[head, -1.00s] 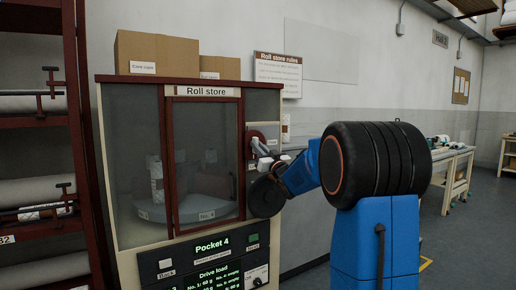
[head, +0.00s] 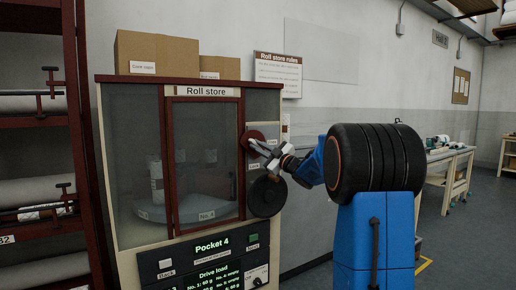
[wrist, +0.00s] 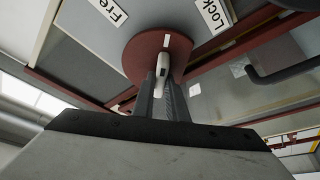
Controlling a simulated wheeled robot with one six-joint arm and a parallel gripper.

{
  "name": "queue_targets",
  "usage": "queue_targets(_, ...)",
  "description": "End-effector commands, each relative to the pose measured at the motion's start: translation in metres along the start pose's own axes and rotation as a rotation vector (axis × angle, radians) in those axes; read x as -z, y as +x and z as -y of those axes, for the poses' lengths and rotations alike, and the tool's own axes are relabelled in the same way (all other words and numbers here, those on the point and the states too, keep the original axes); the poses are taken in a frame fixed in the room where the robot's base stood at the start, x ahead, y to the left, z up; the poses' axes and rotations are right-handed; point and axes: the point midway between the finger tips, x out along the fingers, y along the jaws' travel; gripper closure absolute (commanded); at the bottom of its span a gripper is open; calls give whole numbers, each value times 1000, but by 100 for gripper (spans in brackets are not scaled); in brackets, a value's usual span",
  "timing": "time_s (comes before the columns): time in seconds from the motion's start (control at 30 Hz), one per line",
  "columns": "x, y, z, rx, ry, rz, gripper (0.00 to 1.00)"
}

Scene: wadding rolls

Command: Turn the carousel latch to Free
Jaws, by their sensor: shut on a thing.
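The carousel latch (wrist: 140,48) is a round red disc on the right side of the Roll store front, and it also shows in the head view (head: 250,137). In the wrist view it has a pale grip (wrist: 152,69) and a small white mark on its upper part. The mark lies between the Free label (wrist: 109,10) and the Lock label (wrist: 214,15). My gripper (wrist: 156,76) is shut on the latch's grip, with a finger on each side. In the head view my gripper (head: 266,150) covers part of the latch.
The Roll store cabinet (head: 118,238) has a red-framed glass door (head: 171,150) left of the latch, and a control panel below. Inside is a round carousel (head: 186,212). A rack (head: 78,150) stands at far left. A bar-like handle (wrist: 285,72) shows right of the latch.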

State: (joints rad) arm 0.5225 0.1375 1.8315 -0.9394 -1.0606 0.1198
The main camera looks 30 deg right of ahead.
Motion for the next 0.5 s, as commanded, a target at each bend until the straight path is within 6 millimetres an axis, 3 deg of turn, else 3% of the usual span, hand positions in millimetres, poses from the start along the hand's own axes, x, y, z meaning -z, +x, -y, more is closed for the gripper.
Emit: queue_targets(0.5, 0, 0, 0, 187, -450, -1, 100)
